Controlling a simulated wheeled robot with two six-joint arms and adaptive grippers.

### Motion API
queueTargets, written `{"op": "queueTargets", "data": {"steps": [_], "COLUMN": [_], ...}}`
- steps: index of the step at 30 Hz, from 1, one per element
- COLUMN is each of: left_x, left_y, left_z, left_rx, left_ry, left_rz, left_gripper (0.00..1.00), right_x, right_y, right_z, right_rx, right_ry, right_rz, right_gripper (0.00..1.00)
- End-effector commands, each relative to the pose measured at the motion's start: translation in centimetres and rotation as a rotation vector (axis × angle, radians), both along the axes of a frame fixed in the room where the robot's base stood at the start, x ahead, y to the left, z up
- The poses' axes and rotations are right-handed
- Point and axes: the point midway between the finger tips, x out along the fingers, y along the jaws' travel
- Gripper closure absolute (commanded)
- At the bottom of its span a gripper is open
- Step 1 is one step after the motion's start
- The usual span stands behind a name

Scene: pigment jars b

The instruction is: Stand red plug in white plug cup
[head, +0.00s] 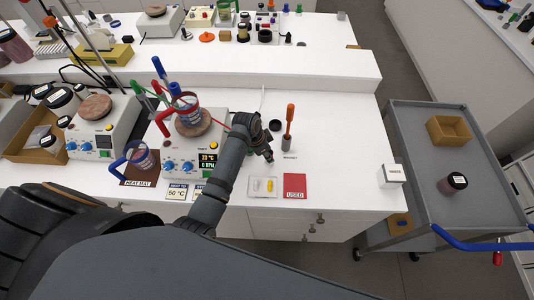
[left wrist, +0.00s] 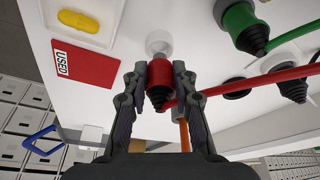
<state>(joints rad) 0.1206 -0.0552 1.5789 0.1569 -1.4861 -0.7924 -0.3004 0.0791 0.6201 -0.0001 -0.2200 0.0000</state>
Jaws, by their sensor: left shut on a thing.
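My left gripper (left wrist: 160,95) is shut on the red plug (left wrist: 159,78), a red cylinder with a black ribbed tapered end. In the head view the left gripper (head: 266,150) is over the white bench, left of the orange-handled magnet tool. A white round cup (left wrist: 158,42) shows directly beyond the plug's far end in the left wrist view. I cannot tell whether plug and cup touch. The gripper hides the plug and cup in the head view. My right gripper is in neither view.
A red USED mat (head: 295,186) and a clear tray (head: 263,187) with a yellow capsule lie near the bench's front edge. The orange-handled tool (head: 289,118) stands close by. A hotplate (head: 205,150) stands left. A green plug (left wrist: 242,25) is close in the wrist view.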

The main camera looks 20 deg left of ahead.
Motion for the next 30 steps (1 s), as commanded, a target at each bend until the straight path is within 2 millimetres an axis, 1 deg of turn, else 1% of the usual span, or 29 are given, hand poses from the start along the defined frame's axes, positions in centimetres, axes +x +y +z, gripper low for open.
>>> {"op": "queueTargets", "data": {"steps": [29,30], "left_x": [0.0,0.0], "left_y": [0.0,0.0], "left_z": [-2.5,-2.5], "left_rx": [0.0,0.0], "left_ry": [0.0,0.0], "left_rz": [0.0,0.0], "left_gripper": [1.0,0.71], "right_x": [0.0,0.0], "right_y": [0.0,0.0], "right_z": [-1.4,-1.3], "right_rx": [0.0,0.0], "right_ry": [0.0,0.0], "right_rz": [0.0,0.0], "right_gripper": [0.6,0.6]}}
